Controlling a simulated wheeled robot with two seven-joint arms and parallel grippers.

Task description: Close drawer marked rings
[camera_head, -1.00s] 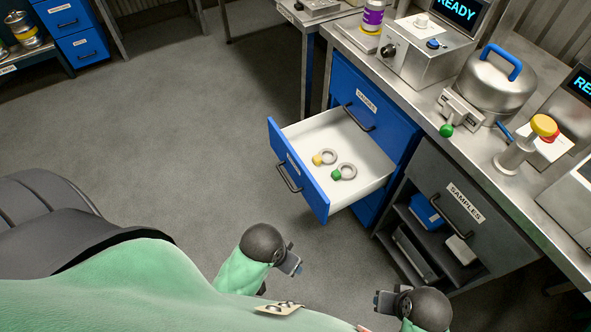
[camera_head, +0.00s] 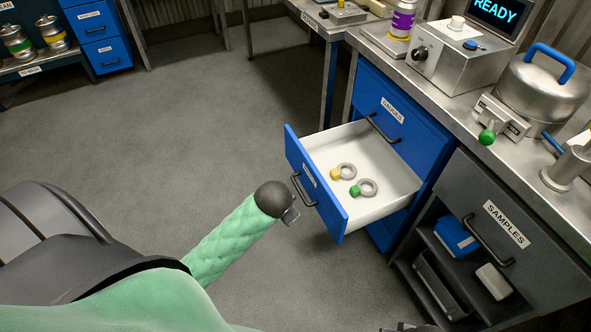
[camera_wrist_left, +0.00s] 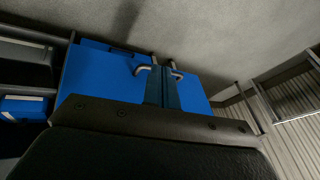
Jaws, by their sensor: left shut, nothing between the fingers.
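A blue drawer (camera_head: 322,205) stands pulled out of the cabinet under the bench, and its white inside shows. Its front label is too small to read. Two grey rings, one with a yellow tag (camera_head: 346,171) and one with a green tag (camera_head: 367,188), lie in it. A dark bar handle (camera_head: 300,189) is on its front. My left gripper (camera_head: 293,215) is shut and empty, just in front of the drawer front near the handle. In the left wrist view, its closed fingers (camera_wrist_left: 163,88) overlap the blue front (camera_wrist_left: 100,75) and partly hide the handle; contact is unclear. My right gripper is not visible.
A shut blue drawer labelled GAUGES (camera_head: 410,120) is above the open one. A grey SAMPLES drawer front (camera_head: 495,245) is to the right, over open shelves. Machines stand on the metal bench (camera_head: 440,105). The floor (camera_head: 200,110) to the left is clear.

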